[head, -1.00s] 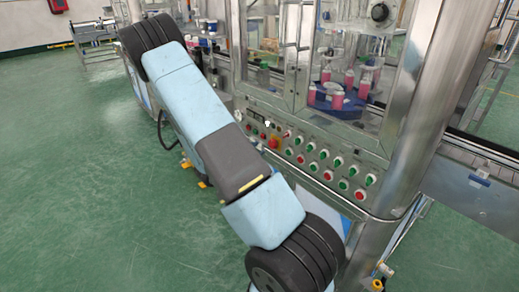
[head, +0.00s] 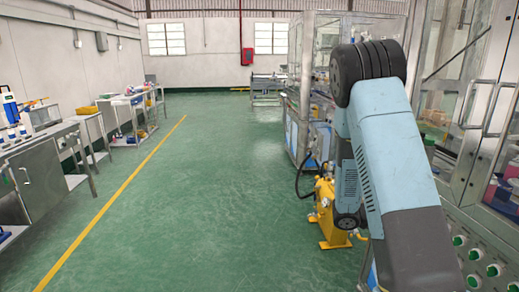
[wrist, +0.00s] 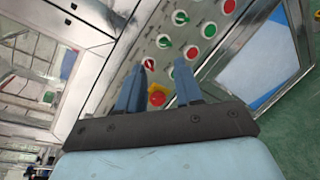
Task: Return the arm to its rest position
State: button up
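My arm (head: 385,150) is raised and bent on the right of the head view, its pale blue and dark grey links in front of the machines. My gripper (wrist: 160,67) is hidden in the head view. In the wrist view its two blue fingers stand apart with nothing between them, so it is open and empty. Behind the fingers is the machine's control panel (wrist: 172,28), with several red and green switches. A red button (wrist: 157,97) on a yellow base shows in the gap. I cannot tell the exact distance to the panel.
Glass-doored machines (head: 465,100) line the right side, close to my arm. A yellow unit (head: 326,210) stands on the floor beside it. Steel benches (head: 45,175) run along the left. The green floor (head: 210,215) between, with a yellow line (head: 120,205), is clear.

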jog(key=s+a+r+m+t+y, duration=0.7)
jog(key=s+a+r+y, duration=0.8)
jog(key=s+a+r, duration=0.5)
jog(key=a+r+m, duration=0.1)
jog(key=a+r, duration=0.2)
jog(key=shift+s+a+r+t+y, duration=0.15)
jog(key=shift+s+r+t+y, duration=0.15)
jog(key=shift+r+t, duration=0.1)
